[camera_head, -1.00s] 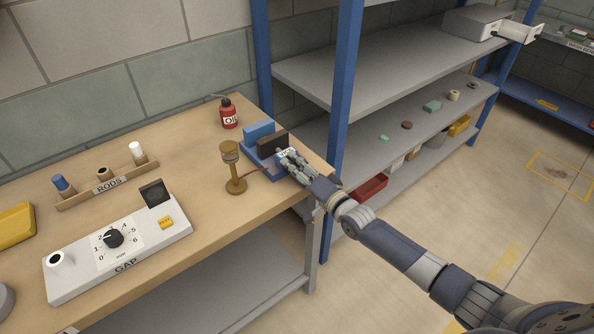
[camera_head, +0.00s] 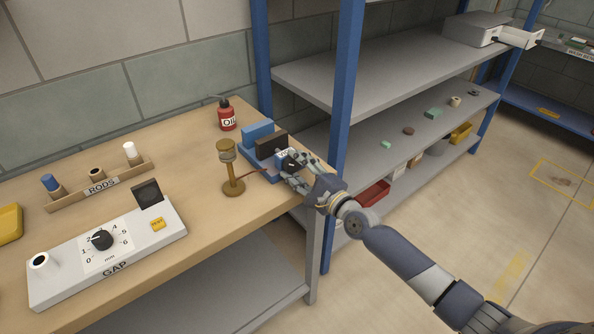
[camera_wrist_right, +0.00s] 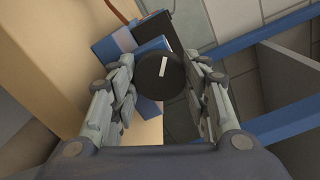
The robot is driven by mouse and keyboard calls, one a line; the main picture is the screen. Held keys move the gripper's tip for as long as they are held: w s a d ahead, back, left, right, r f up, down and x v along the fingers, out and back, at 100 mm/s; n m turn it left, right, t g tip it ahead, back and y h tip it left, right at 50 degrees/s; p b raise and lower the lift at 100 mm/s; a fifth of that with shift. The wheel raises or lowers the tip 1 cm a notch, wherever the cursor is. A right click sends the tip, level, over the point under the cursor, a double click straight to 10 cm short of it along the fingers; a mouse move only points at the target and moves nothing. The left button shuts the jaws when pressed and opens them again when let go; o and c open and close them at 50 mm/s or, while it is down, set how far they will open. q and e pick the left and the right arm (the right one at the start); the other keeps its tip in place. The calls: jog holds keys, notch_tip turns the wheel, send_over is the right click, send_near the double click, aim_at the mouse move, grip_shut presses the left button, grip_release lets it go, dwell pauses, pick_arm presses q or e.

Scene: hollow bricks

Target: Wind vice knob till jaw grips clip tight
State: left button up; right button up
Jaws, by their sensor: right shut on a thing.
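The vice stands at the bench's right end. It has a blue base (camera_head: 247,152), a blue back jaw (camera_head: 258,132) and a dark jaw plate (camera_head: 271,145). Its round black knob (camera_head: 291,163) faces my right gripper (camera_head: 293,168). In the right wrist view the knob (camera_wrist_right: 160,73) shows a white mark, tilted slightly off vertical. The fingers of my right gripper (camera_wrist_right: 161,82) are closed on the knob from both sides. A thin reddish cable (camera_head: 252,172) runs from a brass stand (camera_head: 231,170) toward the vice. I cannot make out the clip. My left gripper is out of view.
A red oil can (camera_head: 227,116) stands behind the vice. A rod rack (camera_head: 103,184) and a white gap gauge box (camera_head: 109,257) sit left on the bench (camera_head: 185,165). A blue shelf post (camera_head: 342,110) rises close to the right of the vice.

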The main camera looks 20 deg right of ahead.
jog(key=shift+f+m, duration=0.1)
jog(key=shift+m, duration=0.5)
jog(key=o, duration=1.1)
jog(key=shift+c, duration=0.2)
jog(key=v, duration=0.8)
